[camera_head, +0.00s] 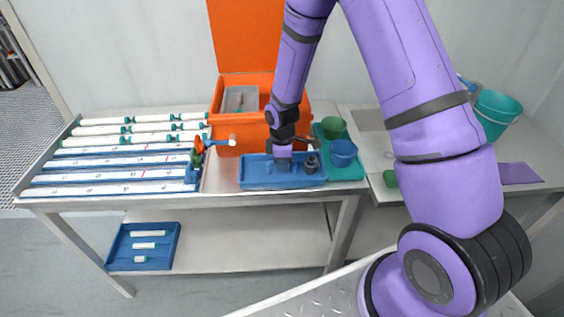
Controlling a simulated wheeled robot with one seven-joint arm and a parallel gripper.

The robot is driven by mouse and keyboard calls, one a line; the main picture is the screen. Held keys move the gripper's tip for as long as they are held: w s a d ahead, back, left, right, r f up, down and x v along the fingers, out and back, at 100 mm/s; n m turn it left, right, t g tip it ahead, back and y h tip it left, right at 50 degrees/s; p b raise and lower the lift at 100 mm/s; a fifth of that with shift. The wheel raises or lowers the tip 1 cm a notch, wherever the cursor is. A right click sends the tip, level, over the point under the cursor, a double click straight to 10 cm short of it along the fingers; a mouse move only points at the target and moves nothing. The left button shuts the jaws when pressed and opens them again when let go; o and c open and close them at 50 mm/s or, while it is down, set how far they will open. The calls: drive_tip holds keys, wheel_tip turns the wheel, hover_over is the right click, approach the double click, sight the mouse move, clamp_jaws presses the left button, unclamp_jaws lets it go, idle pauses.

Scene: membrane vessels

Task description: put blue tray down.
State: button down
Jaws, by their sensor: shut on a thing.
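The blue tray (255,180) is at the front edge of the table, in front of the orange box. My gripper (283,163) reaches down to the tray from above and is shut on it; the fingertips are partly hidden by the tray and wrist. A small dark fitting (311,166) shows at the tray's right end. The tray looks about level. I cannot tell whether its underside touches the table.
The open orange box (222,95) stands behind. White tubes on blue racks (120,165) lie left. A green tray (352,172) with a blue bowl (343,150) and green bowl (333,127) sits close right. Another blue tray (172,262) is on the lower shelf.

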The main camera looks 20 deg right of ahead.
drive_tip(key=c, duration=1.1)
unclamp_jaws()
wheel_tip(320, 180, up, 12)
drive_tip(key=r, duration=0.1)
drive_tip(key=s+d+r+m+t, duration=0.1)
drive_tip(key=s+d+r+m, duration=0.15)
drive_tip(key=s+r, duration=0.45)
drive_tip(key=s+d+r+m+t, duration=0.1)
drive_tip(key=s+r+m, duration=0.25)
drive_tip(key=r, duration=0.75)
drive_tip(key=shift+s+d+r+m+t, duration=0.45)
drive_tip(key=shift+s+r+m, duration=1.05)
drive_tip(key=shift+s, duration=1.55)
drive_tip(key=shift+s+d+r+m+t, duration=0.2)
drive_tip(key=shift+s+r+m+t, duration=0.4)
drive_tip(key=shift+s+r+m, duration=1.65)
drive_tip(key=shift+s+d+r+m+t, duration=0.45)
drive_tip(key=shift+s+r, duration=0.45)
drive_tip(key=shift+s, duration=2.95)
